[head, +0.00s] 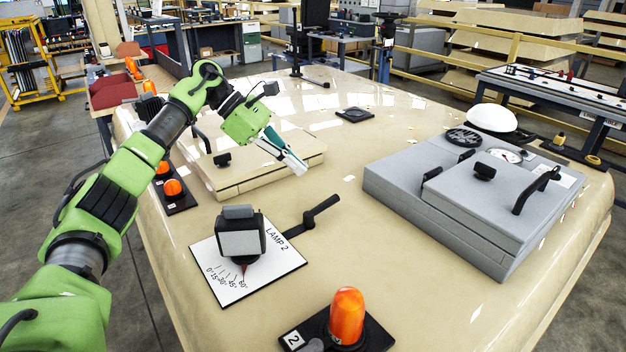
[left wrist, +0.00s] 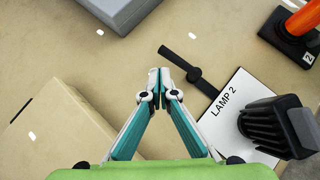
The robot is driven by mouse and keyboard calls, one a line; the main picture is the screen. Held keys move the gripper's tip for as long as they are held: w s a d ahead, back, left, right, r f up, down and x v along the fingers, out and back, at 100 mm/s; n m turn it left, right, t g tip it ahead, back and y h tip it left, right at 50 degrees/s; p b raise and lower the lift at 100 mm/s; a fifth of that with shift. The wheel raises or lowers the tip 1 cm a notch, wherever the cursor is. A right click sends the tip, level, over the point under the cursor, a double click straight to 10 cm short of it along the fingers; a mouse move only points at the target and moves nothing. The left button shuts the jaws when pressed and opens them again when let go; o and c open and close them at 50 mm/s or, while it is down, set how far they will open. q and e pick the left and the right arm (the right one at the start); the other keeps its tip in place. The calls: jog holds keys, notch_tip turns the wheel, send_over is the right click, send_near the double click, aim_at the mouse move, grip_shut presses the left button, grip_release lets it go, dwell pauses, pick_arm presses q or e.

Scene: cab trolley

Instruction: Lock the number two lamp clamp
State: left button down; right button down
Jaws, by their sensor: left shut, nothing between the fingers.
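The number two lamp (head: 241,238) is a grey-faced block on a white plate (head: 226,288) marked LAMP 2 with an angle scale. Its red pointer is near the 60 end. The black clamp lever (head: 312,214) sticks out from the plate's far right corner. In the left wrist view the lever (left wrist: 180,59) lies just right of my fingertips, and the lamp (left wrist: 270,125) is at the right. My left gripper (head: 299,168) is shut and empty, above the top beyond the lever. It also shows in the wrist view (left wrist: 160,78). My right gripper is out of view.
An orange beacon (head: 347,315) on a black base marked 2 stands in front. A grey lidded box (head: 440,205) is at right. A beige hatch (head: 230,178) lies under my left arm. More orange beacons (head: 172,187) line the left edge. The middle top is clear.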

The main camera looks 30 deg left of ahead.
pick_arm(q)
jog(key=shift+v, duration=1.9)
